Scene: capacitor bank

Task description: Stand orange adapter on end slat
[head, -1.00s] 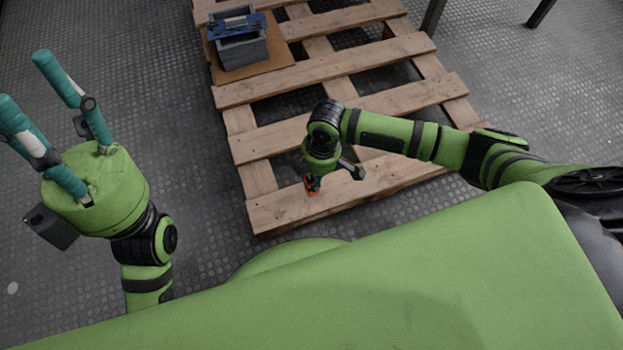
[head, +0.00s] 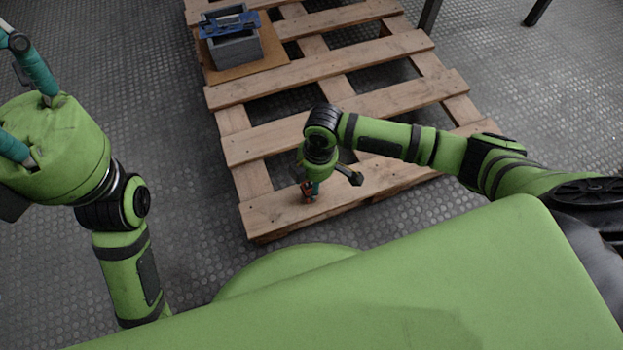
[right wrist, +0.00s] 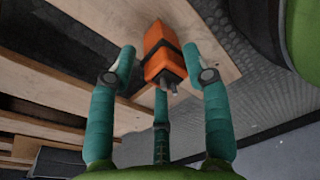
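The orange adapter (right wrist: 165,55) has a black band and grey prongs that point towards my right wrist camera. Its far end appears to be on the pallet's end slat (head: 378,180); I cannot tell whether it is exactly upright. In the head view only a little of the adapter (head: 307,189) shows below my right wrist. My right gripper (right wrist: 160,58) has its teal fingers spread around the adapter, with a gap at the left finger. My left gripper (head: 16,92) is at the left edge, its fingers apart and empty, its tips cut off.
A grey crate (head: 236,51) with a blue item (head: 228,24) on it stands on a brown board (head: 262,62) at the pallet's far left. The pallet has open gaps between slats. The end slat right of the adapter is bare.

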